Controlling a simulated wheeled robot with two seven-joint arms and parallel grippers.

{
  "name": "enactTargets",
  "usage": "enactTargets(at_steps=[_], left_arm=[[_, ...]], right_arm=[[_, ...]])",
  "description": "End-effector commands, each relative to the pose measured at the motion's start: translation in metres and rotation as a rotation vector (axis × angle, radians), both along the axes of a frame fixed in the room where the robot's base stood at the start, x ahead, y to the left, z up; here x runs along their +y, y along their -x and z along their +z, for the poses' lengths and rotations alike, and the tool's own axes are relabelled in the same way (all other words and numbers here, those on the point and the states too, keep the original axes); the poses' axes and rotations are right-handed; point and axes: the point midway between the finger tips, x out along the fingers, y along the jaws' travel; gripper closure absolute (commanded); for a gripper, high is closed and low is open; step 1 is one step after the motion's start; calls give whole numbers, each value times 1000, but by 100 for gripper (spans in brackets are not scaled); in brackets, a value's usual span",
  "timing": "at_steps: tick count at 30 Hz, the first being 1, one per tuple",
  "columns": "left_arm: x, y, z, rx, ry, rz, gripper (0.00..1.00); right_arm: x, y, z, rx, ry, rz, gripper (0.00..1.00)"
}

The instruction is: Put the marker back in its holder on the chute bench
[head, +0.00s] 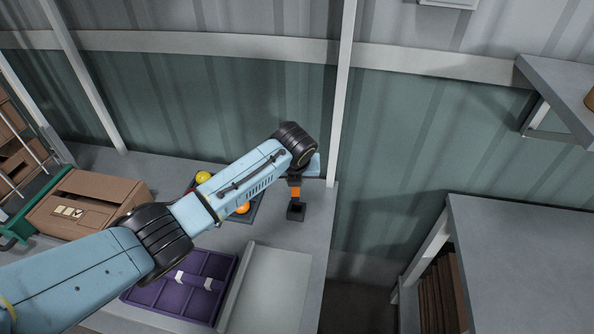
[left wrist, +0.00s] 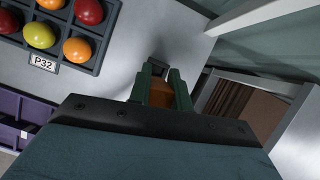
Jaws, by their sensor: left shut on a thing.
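The marker (head: 295,192) shows as a short orange piece below my left wrist, with the small dark holder (head: 296,211) directly under it on the bench (head: 314,222). My left gripper (head: 294,180) is shut on the marker, which looks roughly upright. In the left wrist view the green fingers (left wrist: 161,88) close on the orange-brown marker (left wrist: 160,95), and the dark square holder (left wrist: 158,66) shows just beyond the fingertips. I cannot tell whether the marker's lower end is inside the holder or just above it. My right gripper is not in view.
A dark tray (left wrist: 95,58) labelled P32 holds red, orange and yellow tomatoes left of the holder. A purple divided crate (head: 225,285), a pale panel (head: 268,290) and a cardboard box (head: 85,200) are also on the bench. A wall post (head: 342,100) stands close behind the gripper.

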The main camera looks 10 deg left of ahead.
Motion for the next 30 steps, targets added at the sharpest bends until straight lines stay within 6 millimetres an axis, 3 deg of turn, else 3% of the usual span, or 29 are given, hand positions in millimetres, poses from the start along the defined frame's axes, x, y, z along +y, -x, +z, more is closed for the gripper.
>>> enactTargets(at_steps=[6,14,30], left_arm=[[-3,-8,4,12,2,-165,100],[-3,-9,-2,15,-1,-198,100],[-3,-9,-44,16,-2,-196,100]], right_arm=[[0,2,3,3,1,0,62],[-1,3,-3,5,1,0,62],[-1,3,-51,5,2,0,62]])
